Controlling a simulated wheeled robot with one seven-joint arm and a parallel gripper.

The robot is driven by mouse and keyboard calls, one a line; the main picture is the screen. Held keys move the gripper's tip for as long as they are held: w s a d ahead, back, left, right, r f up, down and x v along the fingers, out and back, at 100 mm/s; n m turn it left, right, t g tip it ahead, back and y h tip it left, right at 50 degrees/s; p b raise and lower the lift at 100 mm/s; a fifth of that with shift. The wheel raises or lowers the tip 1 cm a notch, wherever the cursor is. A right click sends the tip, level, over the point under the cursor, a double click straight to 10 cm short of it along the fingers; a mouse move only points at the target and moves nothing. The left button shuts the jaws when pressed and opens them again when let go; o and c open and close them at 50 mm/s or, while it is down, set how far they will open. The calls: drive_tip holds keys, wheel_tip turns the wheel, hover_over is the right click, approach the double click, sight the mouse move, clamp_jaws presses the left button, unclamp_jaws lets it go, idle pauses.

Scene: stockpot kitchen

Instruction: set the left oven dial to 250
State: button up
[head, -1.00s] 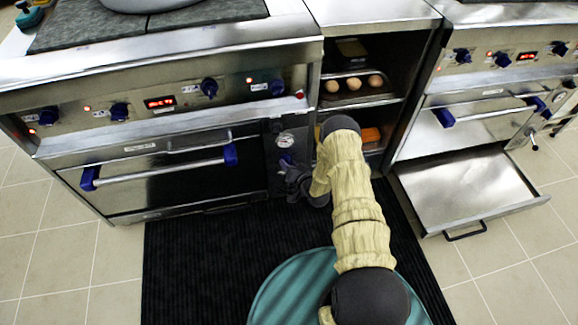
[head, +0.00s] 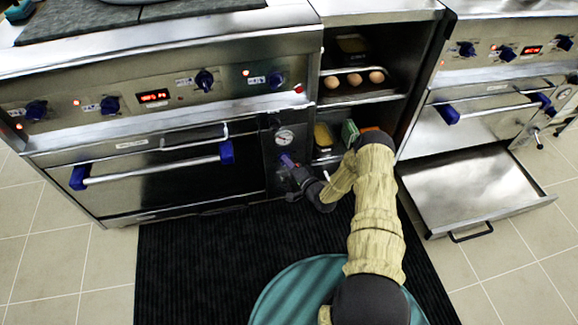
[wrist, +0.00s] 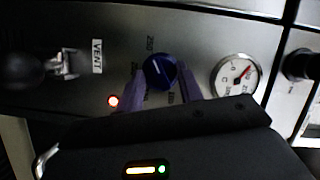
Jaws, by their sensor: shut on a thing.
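The left oven dial (wrist: 160,70) is a round blue knob with a white pointer line, on the steel panel. A sideways 250 mark shows beside it in the wrist view; the other marks around it are partly hidden. I cannot tell exactly which mark the pointer meets. My gripper (wrist: 161,84) has its two purple fingers on either side of the dial, shut on it. In the head view my gripper (head: 289,162) is at the narrow panel right of the left oven door, below the round gauge (head: 284,138). The dial is not clearly visible there.
The gauge (wrist: 236,76) is right of the dial in the wrist view. A red lamp (wrist: 113,101) and a VENT label (wrist: 97,56) are to its left. A shelf with eggs (head: 353,78) is right of the panel. An open drawer (head: 470,185) juts out at the right.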

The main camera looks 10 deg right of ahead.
drive_tip(key=shift+f, duration=0.1)
drive_tip(key=o, duration=1)
drive_tip(key=shift+s+d, duration=0.1)
drive_tip(key=shift+p+v, duration=2.2)
drive_tip(key=shift+v, duration=6.4)
drive_tip(key=shift+f, duration=0.1)
